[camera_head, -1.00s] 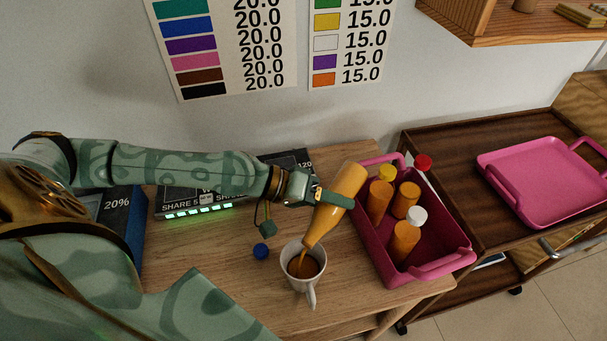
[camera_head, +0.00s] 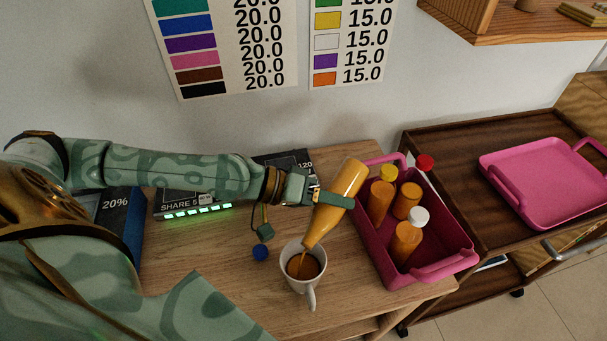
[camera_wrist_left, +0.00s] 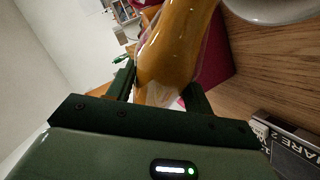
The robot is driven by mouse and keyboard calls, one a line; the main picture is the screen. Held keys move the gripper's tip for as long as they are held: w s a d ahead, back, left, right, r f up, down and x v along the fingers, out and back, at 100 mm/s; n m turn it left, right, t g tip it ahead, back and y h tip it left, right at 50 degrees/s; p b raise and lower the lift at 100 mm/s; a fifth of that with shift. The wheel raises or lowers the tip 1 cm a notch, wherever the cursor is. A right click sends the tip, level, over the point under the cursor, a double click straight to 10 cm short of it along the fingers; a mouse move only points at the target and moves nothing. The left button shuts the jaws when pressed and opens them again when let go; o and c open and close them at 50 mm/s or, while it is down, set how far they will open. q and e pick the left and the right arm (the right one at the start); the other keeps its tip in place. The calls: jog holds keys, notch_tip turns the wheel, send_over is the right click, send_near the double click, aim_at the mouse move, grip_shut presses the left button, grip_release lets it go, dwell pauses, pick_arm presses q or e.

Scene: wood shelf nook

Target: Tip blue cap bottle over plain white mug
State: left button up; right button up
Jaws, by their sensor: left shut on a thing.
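My left gripper (camera_head: 325,199) is shut on an orange-brown bottle (camera_head: 342,188), tilted with its mouth down over the white mug (camera_head: 298,278). A thin brown stream runs from the mouth into the mug, which holds brown liquid. The mug stands upright on the wooden table, handle toward the front. In the left wrist view the bottle (camera_wrist_left: 178,45) sits between the fingers, and the mug's rim (camera_wrist_left: 270,12) shows at the top right. A blue cap (camera_head: 261,253) lies on the table left of the mug. My right gripper is not in view.
A pink crate (camera_head: 440,268) right of the mug holds several orange bottles with yellow, white and red caps. A pink tray (camera_head: 545,180) lies on the dark cart at the right. Dark boxes (camera_head: 190,205) stand behind my left arm. Bare table lies in front of the mug.

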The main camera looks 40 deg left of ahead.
pick_arm(q)
jog(key=shift+s+r+b, duration=0.1)
jog(key=shift+r+b, duration=0.15)
jog(key=shift+b, duration=0.1)
